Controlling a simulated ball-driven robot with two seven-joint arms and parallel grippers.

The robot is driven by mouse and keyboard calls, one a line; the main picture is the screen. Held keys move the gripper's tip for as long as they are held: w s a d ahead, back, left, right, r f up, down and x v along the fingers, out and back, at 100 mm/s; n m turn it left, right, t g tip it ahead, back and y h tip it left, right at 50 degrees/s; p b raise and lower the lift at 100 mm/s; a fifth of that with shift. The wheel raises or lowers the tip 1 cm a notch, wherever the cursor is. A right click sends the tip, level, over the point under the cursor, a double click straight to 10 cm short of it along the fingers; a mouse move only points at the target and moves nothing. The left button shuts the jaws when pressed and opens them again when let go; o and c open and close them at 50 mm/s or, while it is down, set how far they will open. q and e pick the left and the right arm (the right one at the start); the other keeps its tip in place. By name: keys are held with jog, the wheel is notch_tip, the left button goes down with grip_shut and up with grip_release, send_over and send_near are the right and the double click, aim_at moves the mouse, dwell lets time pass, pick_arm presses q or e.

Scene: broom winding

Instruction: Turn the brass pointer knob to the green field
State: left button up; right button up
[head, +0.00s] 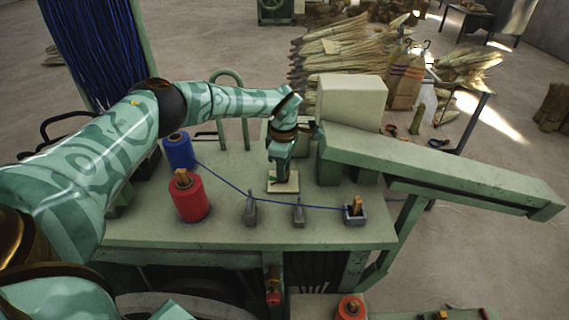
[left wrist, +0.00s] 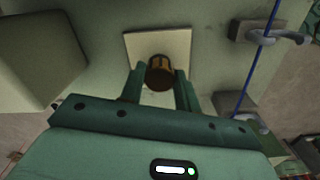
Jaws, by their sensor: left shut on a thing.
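The brass knob (left wrist: 160,72) shows in the left wrist view between the two fingers of my left gripper (left wrist: 160,88), which is shut on it. The knob stands on a pale square plate (left wrist: 130,48) fixed to the green table. In the head view my left gripper (head: 282,176) points down over the same plate (head: 285,187) and hides the knob. No green field is visible on the part of the plate that shows, and I cannot tell which way the pointer faces. My right gripper is not in view.
A red spool (head: 190,200) and a blue spool (head: 179,151) stand left of the plate. A blue cord (head: 235,187) runs past metal guides (head: 250,210) to a small grey box (head: 355,216) in front. A green beam (head: 440,168) and pale block (head: 350,103) stand to the right.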

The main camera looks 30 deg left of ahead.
pick_arm(q)
jog(key=m, duration=0.4)
jog(key=shift+w+a+r, duration=0.1)
jog(key=shift+a+r, duration=0.05)
jog(key=shift+r, duration=0.05)
jog(key=shift+m+p, duration=0.3)
jog(key=shift+m, duration=1.8)
jog(key=o, duration=1)
jog(key=shift+f, duration=0.1)
notch_tip(320, 180, up, 16)
jog(key=b, duration=0.3)
jog(key=shift+a+r, duration=0.1)
jog(key=shift+r, duration=0.1)
